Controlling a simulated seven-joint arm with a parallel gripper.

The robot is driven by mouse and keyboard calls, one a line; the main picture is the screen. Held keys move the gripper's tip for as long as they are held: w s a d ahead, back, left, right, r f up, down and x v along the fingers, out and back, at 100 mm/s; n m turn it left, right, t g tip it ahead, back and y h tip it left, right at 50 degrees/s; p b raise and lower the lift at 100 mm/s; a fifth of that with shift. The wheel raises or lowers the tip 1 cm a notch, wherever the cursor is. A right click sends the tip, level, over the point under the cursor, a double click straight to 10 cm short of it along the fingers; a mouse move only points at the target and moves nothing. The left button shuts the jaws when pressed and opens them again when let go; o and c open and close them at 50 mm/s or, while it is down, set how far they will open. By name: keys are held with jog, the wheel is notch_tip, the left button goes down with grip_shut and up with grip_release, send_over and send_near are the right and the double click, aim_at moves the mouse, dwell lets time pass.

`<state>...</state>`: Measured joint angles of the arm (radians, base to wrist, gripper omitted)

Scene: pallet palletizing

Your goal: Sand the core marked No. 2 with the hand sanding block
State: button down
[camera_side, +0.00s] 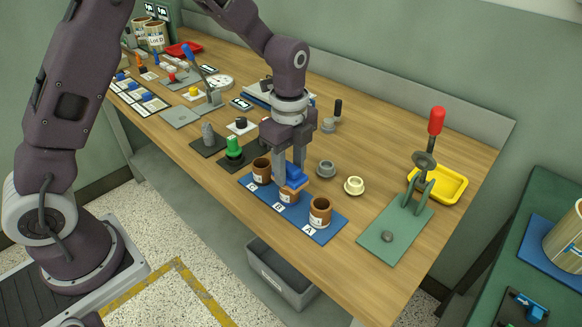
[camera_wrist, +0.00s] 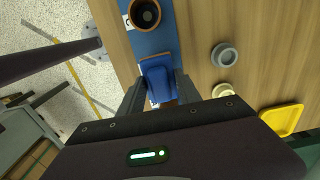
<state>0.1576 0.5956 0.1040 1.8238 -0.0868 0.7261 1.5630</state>
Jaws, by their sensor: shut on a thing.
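Three brown cylindrical cores stand in a row on a blue mat (camera_side: 330,228): a back core (camera_side: 261,171), a middle core (camera_side: 287,197) and a front core (camera_side: 320,212). Their number marks are too small to read surely. My gripper (camera_side: 291,172) is shut on the blue hand sanding block (camera_side: 296,177), right at the top of the middle core. I cannot tell whether block and core touch. In the wrist view the block (camera_wrist: 157,78) sits between the fingers of my gripper (camera_wrist: 158,92) and hides most of the middle core. One open-topped core (camera_wrist: 144,14) shows beyond it.
A grey flanged piece (camera_side: 325,169) and a cream one (camera_side: 354,186) stand right of the mat. Further right are a green plate (camera_side: 385,255) with a red-handled lever press (camera_side: 436,122) and a yellow tray (camera_side: 452,186). A green-topped piece (camera_side: 234,146) stands left.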

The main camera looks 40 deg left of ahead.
jog(key=shift+a, duration=0.75)
jog(key=shift+d+f, duration=0.15)
jog(key=shift+d, duration=1.25)
jog(key=shift+a, duration=1.4)
jog(key=shift+d+r, duration=0.2)
jog(key=shift+d, duration=1.15)
jog(key=shift+a+f, duration=0.1)
jog(key=shift+a, duration=1.2)
jog(key=shift+d+f, duration=0.15)
jog(key=shift+d, duration=1.2)
jog(key=shift+a, duration=1.45)
